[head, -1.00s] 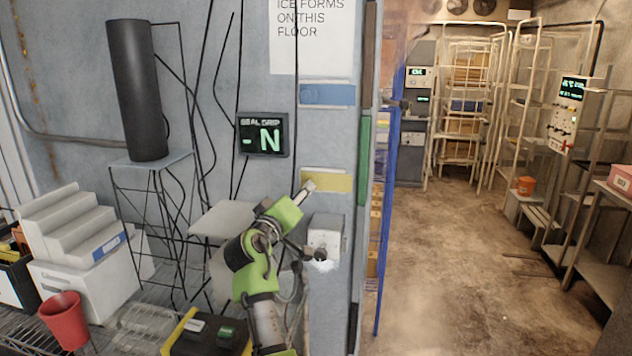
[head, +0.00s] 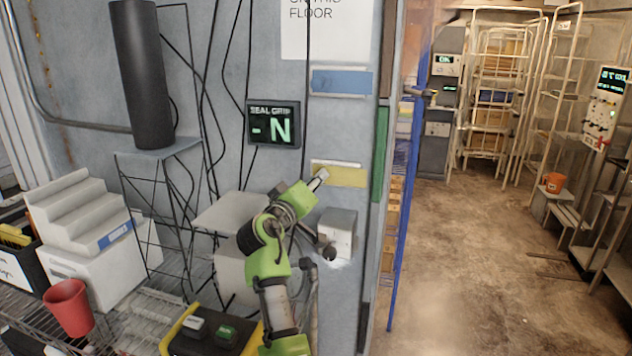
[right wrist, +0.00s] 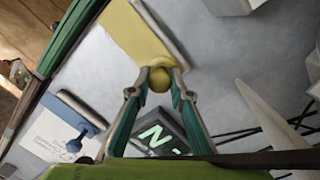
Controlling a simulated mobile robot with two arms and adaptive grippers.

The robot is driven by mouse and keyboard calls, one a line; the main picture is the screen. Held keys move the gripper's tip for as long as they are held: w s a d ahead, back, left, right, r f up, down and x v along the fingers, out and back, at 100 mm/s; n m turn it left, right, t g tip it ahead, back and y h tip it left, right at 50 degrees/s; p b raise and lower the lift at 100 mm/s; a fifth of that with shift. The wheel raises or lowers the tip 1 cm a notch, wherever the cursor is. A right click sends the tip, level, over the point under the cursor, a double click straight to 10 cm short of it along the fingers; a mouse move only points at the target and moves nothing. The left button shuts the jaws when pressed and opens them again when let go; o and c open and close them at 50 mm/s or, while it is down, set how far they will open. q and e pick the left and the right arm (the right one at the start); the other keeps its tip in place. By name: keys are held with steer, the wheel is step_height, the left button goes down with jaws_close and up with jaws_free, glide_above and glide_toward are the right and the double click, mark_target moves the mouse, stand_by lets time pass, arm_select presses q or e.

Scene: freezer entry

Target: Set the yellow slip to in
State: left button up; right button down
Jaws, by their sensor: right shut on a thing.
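The yellow slip (head: 346,176) is a flat yellow plate on the grey wall post, below a blue slip, with a pale strip along its top edge. In the right wrist view the yellow slip (right wrist: 132,32) shows large, with a round yellow knob (right wrist: 160,80) near its edge. My right gripper (head: 321,175) is at the slip's left end. In the right wrist view its green-sided fingers (right wrist: 160,76) are shut on the knob. The fingers hide part of the knob. My left gripper is not in view.
A blue slip (head: 341,82) sits above, and a grey box (head: 337,232) juts out below. A SEAL GRIP display (head: 273,125) hangs to the left. A green strip (head: 380,155) lines the post's edge. The freezer floor (head: 455,250) on the right is open.

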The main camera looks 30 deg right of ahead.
steer(key=s+d, duration=0.2)
steer(key=s+d+p, duration=0.1)
steer(key=s+d, duration=0.1)
steer(key=shift+s, duration=0.25)
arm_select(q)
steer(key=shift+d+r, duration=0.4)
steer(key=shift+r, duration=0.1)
arm_select(e)
steer(key=c, duration=1.8)
jaws_free()
steer(key=shift+d, duration=0.1)
steer(key=shift+d+f, duration=0.1)
steer(key=shift+d, duration=0.05)
steer(key=shift+a+r, duration=0.2)
steer(key=shift+r, duration=0.35)
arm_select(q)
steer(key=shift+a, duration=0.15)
arm_select(e)
step_height(320, 180, up, 9)
glide_above(346, 173)
steer(key=v, duration=0.4)
steer(key=shift+s, duration=0.3)
